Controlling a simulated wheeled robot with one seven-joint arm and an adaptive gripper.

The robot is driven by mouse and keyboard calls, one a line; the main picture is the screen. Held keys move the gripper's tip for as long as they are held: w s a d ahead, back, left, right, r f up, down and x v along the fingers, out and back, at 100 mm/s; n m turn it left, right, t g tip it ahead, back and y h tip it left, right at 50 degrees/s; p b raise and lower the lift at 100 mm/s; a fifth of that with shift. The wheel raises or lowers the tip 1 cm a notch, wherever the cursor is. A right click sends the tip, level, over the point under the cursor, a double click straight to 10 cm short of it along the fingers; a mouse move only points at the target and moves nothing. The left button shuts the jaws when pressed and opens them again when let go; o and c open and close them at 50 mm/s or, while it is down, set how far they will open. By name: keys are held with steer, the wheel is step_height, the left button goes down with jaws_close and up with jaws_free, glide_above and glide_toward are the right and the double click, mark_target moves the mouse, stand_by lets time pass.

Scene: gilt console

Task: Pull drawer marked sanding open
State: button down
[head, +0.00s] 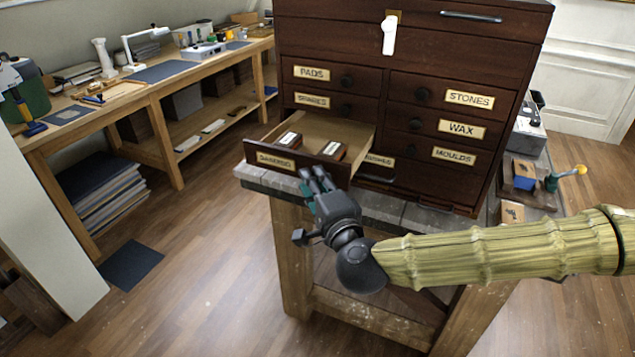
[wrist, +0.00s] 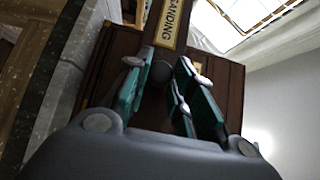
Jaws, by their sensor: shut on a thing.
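The drawer marked sanding (head: 256,150) stands pulled out from the lower left of the dark wood chest (head: 400,55), with its inside showing. Its label is hard to read in the head view, but the sanding label (wrist: 170,22) reads clearly in the wrist view. My gripper (head: 314,178) is at the drawer front, right of the label. In the wrist view its teal-padded fingers (wrist: 165,82) are shut around the drawer's round dark knob (wrist: 161,72). In the head view the fingers hide the knob.
Two small labelled blocks (head: 333,150) lie in the drawer. Closed drawers marked pads (head: 312,73), stones (head: 470,98), wax and moulds surround it. The chest stands on a worn bench (head: 405,212). A long workbench (head: 150,95) is at the left, with open floor between.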

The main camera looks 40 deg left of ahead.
steer(key=c, duration=1.2)
jaws_free()
steer(key=v, duration=1.2)
